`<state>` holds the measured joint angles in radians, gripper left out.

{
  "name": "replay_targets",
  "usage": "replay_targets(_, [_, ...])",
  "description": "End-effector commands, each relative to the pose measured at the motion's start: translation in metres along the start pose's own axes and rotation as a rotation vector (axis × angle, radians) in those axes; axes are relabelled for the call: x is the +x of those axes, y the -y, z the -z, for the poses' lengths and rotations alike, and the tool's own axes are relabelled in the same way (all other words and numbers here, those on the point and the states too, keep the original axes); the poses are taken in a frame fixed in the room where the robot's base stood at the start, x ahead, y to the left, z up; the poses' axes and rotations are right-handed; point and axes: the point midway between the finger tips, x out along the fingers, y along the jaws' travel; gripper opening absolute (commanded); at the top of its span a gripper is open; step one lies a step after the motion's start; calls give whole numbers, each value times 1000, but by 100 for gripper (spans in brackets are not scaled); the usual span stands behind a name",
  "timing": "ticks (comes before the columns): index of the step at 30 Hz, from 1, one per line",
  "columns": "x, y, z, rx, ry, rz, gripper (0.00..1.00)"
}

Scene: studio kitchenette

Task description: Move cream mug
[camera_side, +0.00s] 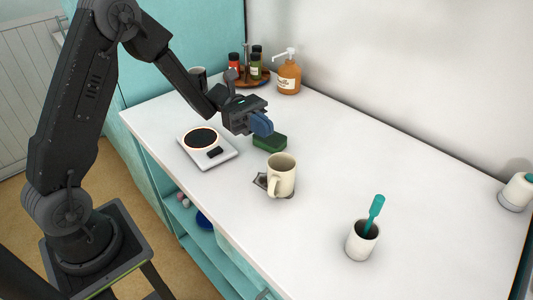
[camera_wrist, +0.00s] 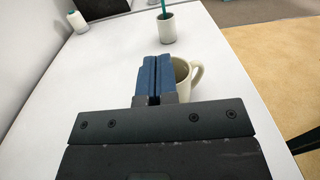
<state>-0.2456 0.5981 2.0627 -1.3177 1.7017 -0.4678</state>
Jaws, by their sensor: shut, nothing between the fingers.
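The cream mug (camera_side: 282,176) stands upright on the white counter, near its middle, with its handle toward the left front. In the wrist view the gripper's blue fingers (camera_wrist: 154,76) are pressed together and hold nothing.
A kitchen scale (camera_side: 208,158) with a dark round top lies left of the mug. A green sponge or block (camera_side: 270,142) lies below my gripper. A cream cup (camera_side: 361,241) with a teal utensil stands at front right. Bottles (camera_side: 288,76) stand at the back. Counter right of the mug is clear.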

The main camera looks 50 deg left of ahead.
Motion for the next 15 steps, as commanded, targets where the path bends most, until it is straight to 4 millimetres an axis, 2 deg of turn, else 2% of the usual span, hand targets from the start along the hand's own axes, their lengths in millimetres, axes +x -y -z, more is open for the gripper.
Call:
replay_targets(3, [0, 0, 26, -4, 0, -1, 0])
replay_targets(9, [0, -1, 61, 0, 0, -1, 0])
replay_targets(13, [0, 0, 75, 1, -1, -2, 0])
replay_targets(15, [6, 0, 74, 4, -2, 0, 0])
